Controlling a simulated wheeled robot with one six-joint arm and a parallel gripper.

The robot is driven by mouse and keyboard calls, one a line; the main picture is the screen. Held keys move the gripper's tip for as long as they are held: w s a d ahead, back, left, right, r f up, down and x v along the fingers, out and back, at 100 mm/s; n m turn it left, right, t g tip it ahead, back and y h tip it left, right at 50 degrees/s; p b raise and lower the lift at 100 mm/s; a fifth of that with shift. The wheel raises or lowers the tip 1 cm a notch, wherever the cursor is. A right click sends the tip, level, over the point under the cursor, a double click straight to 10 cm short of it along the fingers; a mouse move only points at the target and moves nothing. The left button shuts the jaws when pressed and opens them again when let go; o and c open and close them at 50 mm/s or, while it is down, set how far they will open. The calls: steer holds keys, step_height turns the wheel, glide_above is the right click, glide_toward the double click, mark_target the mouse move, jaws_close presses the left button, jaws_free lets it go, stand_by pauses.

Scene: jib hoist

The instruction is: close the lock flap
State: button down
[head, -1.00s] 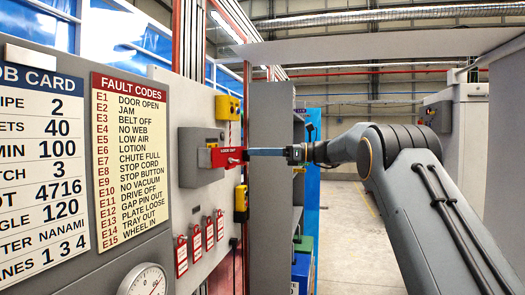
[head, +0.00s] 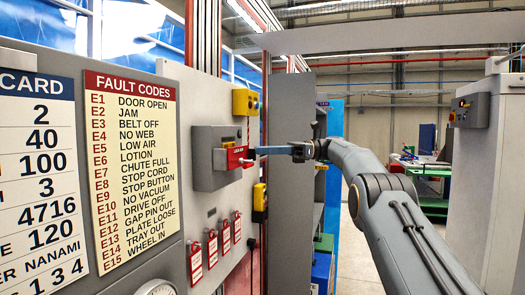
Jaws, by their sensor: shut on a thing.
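The lock flap (head: 235,156) is a small red plate with a light knob at its lower right. It sits at the right front of a grey box (head: 210,172) on the grey panel, in the middle of the head view. It stands out toward the right from the box. My gripper (head: 254,154) reaches in from the right with long blue-grey fingers and is shut on the flap's right edge. The exact contact is small and partly hidden.
A yellow switch box (head: 245,102) is above the flap and a yellow and black unit (head: 260,203) below it. Red tags (head: 212,247) hang lower on the panel (head: 150,254). A tall grey cabinet (head: 292,180) stands close behind my gripper. Open floor lies farther right.

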steer(key=shift+w+d+r, duration=0.1)
steer(key=shift+d, duration=0.15)
steer(key=c, duration=1.6)
jaws_free()
steer(key=shift+w+d, duration=0.1)
steer(key=shift+d, duration=0.15)
steer(key=shift+c, duration=0.2)
steer(key=shift+o, duration=0.6)
steer(key=shift+a, duration=0.35)
steer(key=shift+s+a+t, duration=0.1)
steer(key=shift+s+t, duration=0.1)
steer(key=shift+t, duration=0.2)
